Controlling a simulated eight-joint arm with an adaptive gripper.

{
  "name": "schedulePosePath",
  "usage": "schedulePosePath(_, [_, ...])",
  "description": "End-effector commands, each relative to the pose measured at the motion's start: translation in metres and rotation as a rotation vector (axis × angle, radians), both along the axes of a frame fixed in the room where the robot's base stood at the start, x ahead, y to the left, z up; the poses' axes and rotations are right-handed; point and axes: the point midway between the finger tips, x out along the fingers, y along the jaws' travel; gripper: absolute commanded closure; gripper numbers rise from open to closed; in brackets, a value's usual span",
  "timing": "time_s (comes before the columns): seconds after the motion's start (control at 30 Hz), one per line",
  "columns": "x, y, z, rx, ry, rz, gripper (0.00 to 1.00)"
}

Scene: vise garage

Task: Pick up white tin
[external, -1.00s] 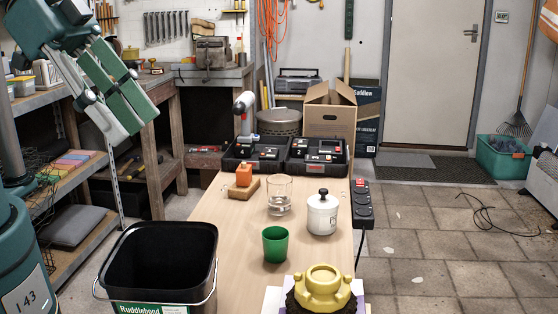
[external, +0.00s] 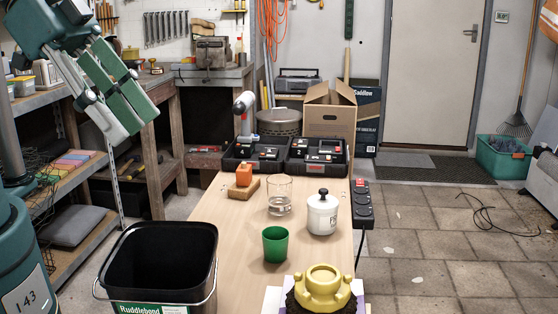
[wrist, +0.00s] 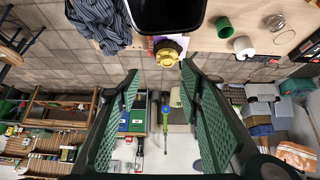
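The white tin (external: 322,215) stands upright on the wooden bench (external: 239,213) in the external view. It has a black knobbed lid and some dark lettering on its side. It also shows small near the top right of the wrist view (wrist: 243,47). My gripper (wrist: 159,67) is open, its two green-padded fingers wide apart with nothing between them. In the external view it is high at the upper left, well away from the tin.
Near the tin are a clear glass (external: 279,196), a green cup (external: 276,245) and a yellow ridged object (external: 324,283). A black bucket (external: 157,262) stands at the bench's left, with an orange block (external: 244,176) farther back. Open black cases (external: 318,157) line the far end.

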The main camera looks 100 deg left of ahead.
Motion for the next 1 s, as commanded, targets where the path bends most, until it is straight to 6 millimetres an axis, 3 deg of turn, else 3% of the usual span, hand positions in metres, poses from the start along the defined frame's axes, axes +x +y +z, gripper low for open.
schedulePosePath(0.23, [0.0,0.0,0.0,0.0,0.0,0.0,0.63])
schedulePosePath(0.43, [0.0,0.0,0.0,0.0,0.0,0.0,0.38])
schedulePosePath(1.0, [0.0088,0.0053,0.0026,0.028,0.013,-0.028,0.38])
